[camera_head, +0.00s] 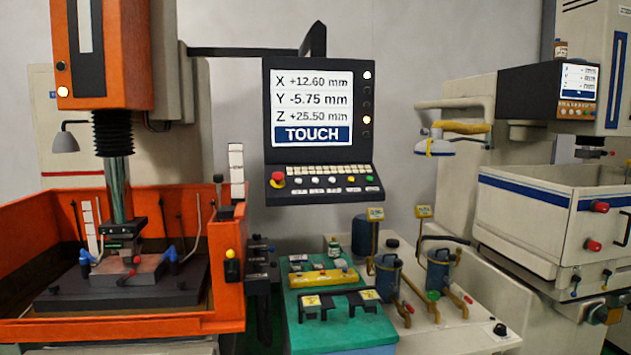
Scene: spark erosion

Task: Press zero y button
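The control panel (318,130) hangs from an overhead arm in the middle of the view. Its screen (311,108) reads X +12.60 mm, Y -5.75 mm, Z +25.50 mm, with TOUCH on a blue bar below. A column of small round buttons (367,104) runs down the right side of the screen. The top one is lit white and a lower one glows yellow; those between are dark. Below the screen is a sloped keypad (325,181) with small keys and round buttons. Button labels are too small to read, so I cannot tell which is zero Y. Neither gripper is in view.
A red emergency stop (277,180) sits at the keypad's left. The orange machine (225,285) with its open tank stands at left. A green cabinet (340,335) and a bench with blue canisters (387,278) stand below the panel. A white machine (530,225) stands at right.

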